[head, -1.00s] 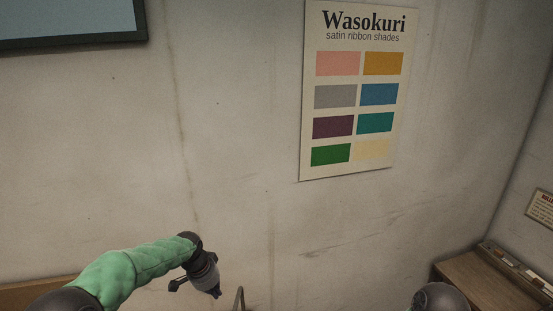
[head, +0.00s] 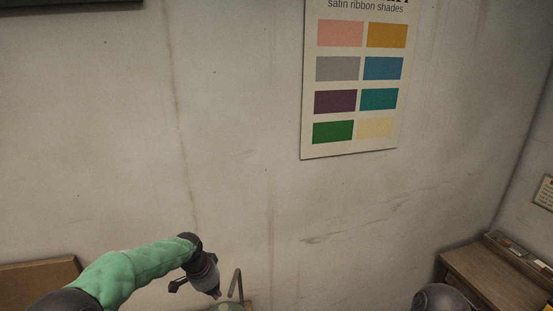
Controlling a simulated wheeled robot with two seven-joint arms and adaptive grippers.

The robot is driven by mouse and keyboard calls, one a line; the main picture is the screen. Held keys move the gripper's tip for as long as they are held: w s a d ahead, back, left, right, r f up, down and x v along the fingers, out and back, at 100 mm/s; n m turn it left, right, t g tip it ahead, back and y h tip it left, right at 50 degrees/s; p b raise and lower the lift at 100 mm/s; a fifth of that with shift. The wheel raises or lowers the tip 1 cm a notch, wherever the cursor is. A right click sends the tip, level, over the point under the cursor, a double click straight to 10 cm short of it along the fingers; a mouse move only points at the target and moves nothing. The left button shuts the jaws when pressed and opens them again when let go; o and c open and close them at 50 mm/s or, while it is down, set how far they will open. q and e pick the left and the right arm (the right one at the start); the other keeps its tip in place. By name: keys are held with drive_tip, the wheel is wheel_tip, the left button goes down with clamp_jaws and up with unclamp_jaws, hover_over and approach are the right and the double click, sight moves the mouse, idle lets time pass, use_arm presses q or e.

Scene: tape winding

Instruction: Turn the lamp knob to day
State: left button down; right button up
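My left gripper (head: 198,288) is at the lower left of the head view, at the end of my green-sleeved arm, pointing down in front of the wall. Its fingers are small and dark, and I cannot tell whether they are open or shut. Just right of it stands a thin bent metal rod (head: 235,283) with a greenish part at its foot, cut off by the bottom edge. I cannot tell whether this belongs to the lamp. No knob shows. My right gripper is not in view.
A ribbon shade poster (head: 358,112) hangs on the pale stained wall (head: 230,140). A wooden cabinet (head: 490,275) with small items on top stands at the lower right. A brown board (head: 38,283) is at the lower left. A sign (head: 544,193) hangs at the right.

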use_arm(q)
wheel_tip(320, 180, down, 30)
drive_tip(key=b, duration=2.7)
drive_tip(key=shift+f, duration=0.6)
drive_tip(key=shift+s+d+f, duration=0.15)
drive_tip(key=shift+s+f, duration=0.05)
drive_tip(key=shift+f, duration=0.1)
drive_tip(key=shift+s+d+f, duration=0.1)
drive_tip(key=shift+s+d, duration=0.05)
drive_tip(key=shift+s, duration=0.05)
drive_tip(key=shift+s+d+r+p, duration=0.3)
drive_tip(key=shift+d+p, duration=0.3)
drive_tip(key=shift+p, duration=0.25)
drive_tip(key=shift+s+r, duration=0.1)
